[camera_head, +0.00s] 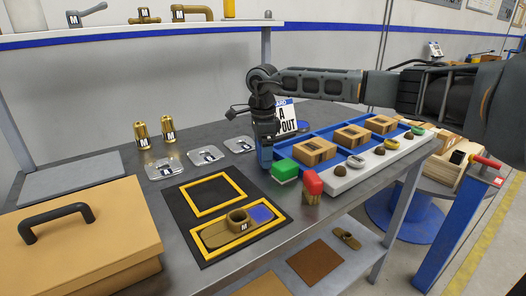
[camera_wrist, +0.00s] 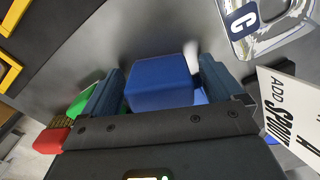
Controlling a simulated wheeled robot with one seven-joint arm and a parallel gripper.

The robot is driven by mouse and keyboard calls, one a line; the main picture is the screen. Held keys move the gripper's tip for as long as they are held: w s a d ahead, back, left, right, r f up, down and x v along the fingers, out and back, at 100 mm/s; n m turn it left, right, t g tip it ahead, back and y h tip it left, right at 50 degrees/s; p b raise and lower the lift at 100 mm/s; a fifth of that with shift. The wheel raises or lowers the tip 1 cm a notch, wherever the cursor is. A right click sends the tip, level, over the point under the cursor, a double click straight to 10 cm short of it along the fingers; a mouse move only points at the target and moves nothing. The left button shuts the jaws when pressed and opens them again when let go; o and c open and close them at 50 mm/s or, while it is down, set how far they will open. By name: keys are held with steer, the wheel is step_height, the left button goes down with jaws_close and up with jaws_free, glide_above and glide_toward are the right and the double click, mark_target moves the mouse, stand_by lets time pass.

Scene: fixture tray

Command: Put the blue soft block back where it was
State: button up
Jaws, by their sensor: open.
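The blue soft block (camera_wrist: 162,84) shows in the wrist view between the two fingers of my gripper (camera_wrist: 160,72). The jaws are open around it; I cannot tell whether either finger touches it. In the head view my gripper (camera_head: 266,150) points down at the left end of the blue tray (camera_head: 333,140), just behind a green block (camera_head: 285,168). The blue soft block is not clearly told apart from the fingers there. What lies under it is hidden.
A red-topped piece (camera_head: 313,185) stands right of the green block. A black mat (camera_head: 178,211) with yellow frames holds a brass part (camera_head: 225,229) beside a blue patch (camera_head: 261,214). Clear plates (camera_head: 205,157) and a sign (camera_head: 286,118) are near. Wooden blocks (camera_head: 314,151) sit in the tray.

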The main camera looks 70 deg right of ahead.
step_height(320, 180, up, 12)
steer(key=shift+r, duration=0.15)
stand_by(0.6)
